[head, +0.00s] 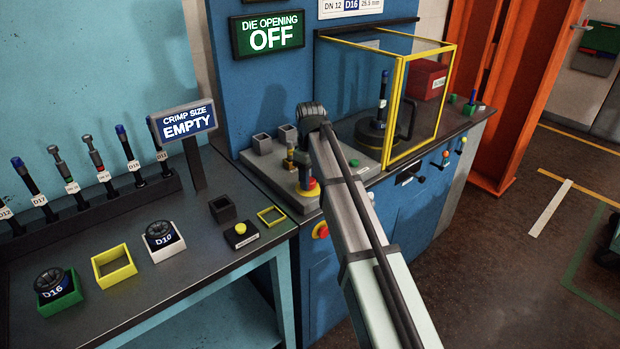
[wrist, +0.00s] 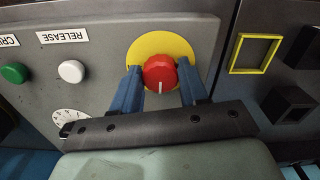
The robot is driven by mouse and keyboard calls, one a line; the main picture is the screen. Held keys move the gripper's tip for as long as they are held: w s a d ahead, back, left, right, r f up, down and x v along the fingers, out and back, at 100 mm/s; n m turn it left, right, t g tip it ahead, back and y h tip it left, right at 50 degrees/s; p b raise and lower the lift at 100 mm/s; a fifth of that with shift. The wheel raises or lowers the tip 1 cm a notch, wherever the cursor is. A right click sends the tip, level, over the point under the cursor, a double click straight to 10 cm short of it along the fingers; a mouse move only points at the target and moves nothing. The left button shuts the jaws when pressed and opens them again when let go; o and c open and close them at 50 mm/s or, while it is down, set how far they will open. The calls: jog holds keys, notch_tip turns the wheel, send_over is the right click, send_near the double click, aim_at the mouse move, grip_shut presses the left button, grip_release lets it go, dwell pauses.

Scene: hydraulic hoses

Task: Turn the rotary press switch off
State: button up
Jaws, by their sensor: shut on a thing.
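The rotary press switch is a red knob (wrist: 159,73) with a white pointer line on a yellow round plate (wrist: 150,46), set in a grey panel. In the wrist view the pointer line faces down, towards my gripper's palm. My gripper (wrist: 160,80) has its two blue fingers on either side of the knob and is shut on it. In the head view the switch (head: 308,190) shows as a bit of red and yellow below the end of my arm, which hides much of it. The display (head: 268,34) reads "DIE OPENING OFF".
A white RELEASE button (wrist: 71,71) and a green button (wrist: 14,73) sit left of the switch in the wrist view. A red button (head: 321,230) is on the cabinet front. A yellow-framed guard (head: 399,105) stands right of my arm. Another sign (head: 186,122) reads "CRIMP SIZE EMPTY".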

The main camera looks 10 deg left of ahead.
aim_at(311, 180)
jog(key=shift+n, duration=0.4)
jog(key=o, duration=1.1)
jog(key=shift+c, duration=0.2)
jog(key=shift+r, duration=0.1)
notch_tip(311, 180, up, 14)
jog(key=shift+d+f, duration=0.1)
jog(key=shift+f, duration=0.1)
